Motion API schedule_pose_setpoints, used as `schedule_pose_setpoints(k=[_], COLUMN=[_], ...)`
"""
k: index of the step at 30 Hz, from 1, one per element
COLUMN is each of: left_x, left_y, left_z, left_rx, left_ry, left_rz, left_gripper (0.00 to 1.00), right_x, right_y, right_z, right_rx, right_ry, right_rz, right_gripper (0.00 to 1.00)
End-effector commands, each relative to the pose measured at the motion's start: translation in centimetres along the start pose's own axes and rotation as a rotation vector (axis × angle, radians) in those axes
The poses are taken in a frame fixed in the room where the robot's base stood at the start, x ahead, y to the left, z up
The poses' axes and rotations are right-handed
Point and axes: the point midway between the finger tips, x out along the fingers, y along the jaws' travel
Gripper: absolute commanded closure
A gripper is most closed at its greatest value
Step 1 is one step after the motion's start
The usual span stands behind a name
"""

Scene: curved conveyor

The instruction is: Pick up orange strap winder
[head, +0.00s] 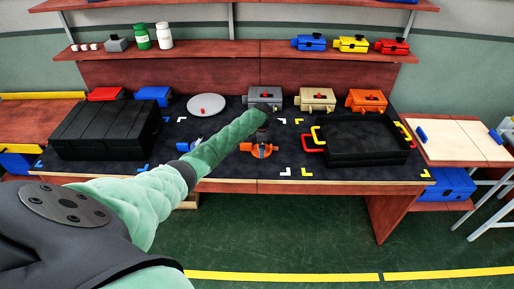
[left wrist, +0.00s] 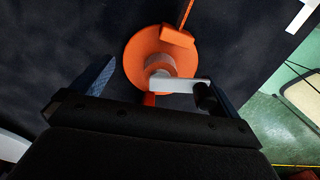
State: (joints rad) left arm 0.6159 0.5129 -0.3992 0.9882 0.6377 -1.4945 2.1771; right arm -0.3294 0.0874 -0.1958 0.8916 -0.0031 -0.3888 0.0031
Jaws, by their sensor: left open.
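The orange strap winder (head: 262,151) lies on the dark mat near the middle of the bench's front part. In the left wrist view it shows as an orange disc (left wrist: 141,51) with a grey hub and a grey crank arm ending in a dark knob. My left gripper (head: 263,136) is just above and behind it in the head view, partly hidden by my forearm. In the left wrist view my left gripper (left wrist: 158,84) is open, a finger on each side of the winder's near part. I cannot tell whether either finger touches it. My right gripper is not in view.
A black lidded crate (head: 105,128) stands at left and an open black tray (head: 365,150) with red and yellow handles at right. A grey disc (head: 206,104) and toolboxes, including an orange one (head: 367,101), line the back. A bluish item (head: 186,146) lies left of my gripper.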

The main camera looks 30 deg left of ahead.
Motion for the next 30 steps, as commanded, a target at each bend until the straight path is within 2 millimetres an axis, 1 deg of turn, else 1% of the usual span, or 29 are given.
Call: schedule_pose_setpoints(k=[3, 10, 11, 12, 16, 24, 28, 29, 30], left_x=[0.7, 0.9, 0.9, 0.9, 0.9, 0.8, 0.1, -0.2, -0.7], left_y=[0.0, 0.0, 0.0, 0.0, 0.0, 0.0, 0.1, 0.1, 0.1], left_z=[0.0, 0.0, 0.0, 0.0, 0.0, 0.0, 0.0, 0.1, 0.0], left_rx=[0.0, 0.0, 0.0, 0.0, 0.0, 0.001, 0.001, 0.002, 0.001], left_ry=[0.0, -0.001, -0.001, -0.001, 0.0, -0.001, -0.001, -0.002, -0.002], left_rz=[0.0, 0.001, 0.001, 0.001, 0.001, 0.001, 0.002, 0.003, 0.003], left_gripper=[0.0, 0.0, 0.02, 0.1, 0.35, 0.35, 0.35, 0.35, 0.35], right_x=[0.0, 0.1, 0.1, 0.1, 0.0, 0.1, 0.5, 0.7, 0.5], right_y=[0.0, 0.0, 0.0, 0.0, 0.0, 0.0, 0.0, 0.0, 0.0], right_z=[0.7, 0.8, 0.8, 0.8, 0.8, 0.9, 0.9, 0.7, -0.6], right_rx=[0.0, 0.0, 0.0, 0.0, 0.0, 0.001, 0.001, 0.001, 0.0], right_ry=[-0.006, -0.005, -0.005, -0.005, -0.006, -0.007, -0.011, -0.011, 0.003], right_rz=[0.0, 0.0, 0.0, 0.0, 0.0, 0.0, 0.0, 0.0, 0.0], right_gripper=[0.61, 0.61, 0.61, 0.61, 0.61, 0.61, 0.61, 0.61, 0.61])
